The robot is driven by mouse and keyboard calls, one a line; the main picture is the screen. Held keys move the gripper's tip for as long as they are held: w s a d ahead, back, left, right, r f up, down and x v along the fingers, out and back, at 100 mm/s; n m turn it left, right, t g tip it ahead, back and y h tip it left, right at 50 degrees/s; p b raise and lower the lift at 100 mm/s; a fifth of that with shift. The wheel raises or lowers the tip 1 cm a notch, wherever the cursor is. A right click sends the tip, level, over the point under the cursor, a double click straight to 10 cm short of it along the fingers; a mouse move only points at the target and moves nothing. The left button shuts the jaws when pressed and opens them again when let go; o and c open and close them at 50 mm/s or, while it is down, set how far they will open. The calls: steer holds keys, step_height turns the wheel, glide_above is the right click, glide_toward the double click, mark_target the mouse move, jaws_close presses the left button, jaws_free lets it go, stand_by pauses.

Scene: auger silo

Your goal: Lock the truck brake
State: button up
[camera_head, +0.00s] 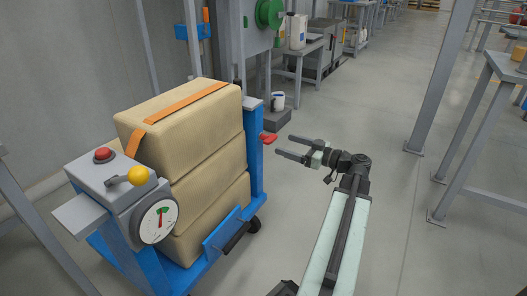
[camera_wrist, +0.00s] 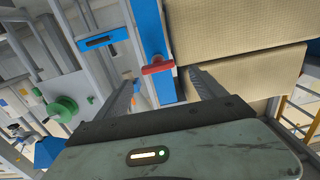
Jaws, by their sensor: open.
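The blue truck (camera_head: 184,281) stands at the left, loaded with stacked tan bales (camera_head: 200,165). A red handle (camera_head: 268,137) sticks out from its blue rear post. It also shows in the wrist view (camera_wrist: 158,67), between the fingertips in the picture and beyond them. A grey box (camera_head: 108,183) at the truck's near end carries a yellow-knobbed lever (camera_head: 137,176), a red button (camera_head: 104,154) and a dial (camera_head: 158,221). No marking tells which part is the brake. My gripper (camera_head: 284,146) is open and empty, just right of the red handle, apart from it.
A green wheel (camera_head: 270,13) is on the machine behind the truck. Grey posts and a table (camera_head: 505,66) stand at the right. The floor (camera_head: 400,200) right of my arm is clear.

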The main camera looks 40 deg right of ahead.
mark_target(274, 139)
steer(key=x, duration=0.8)
steer(key=shift+d+r, duration=0.1)
steer(key=shift+d, duration=0.05)
steer(key=c, duration=1.2)
steer(key=shift+d, duration=0.15)
steer(key=shift+c, duration=0.9)
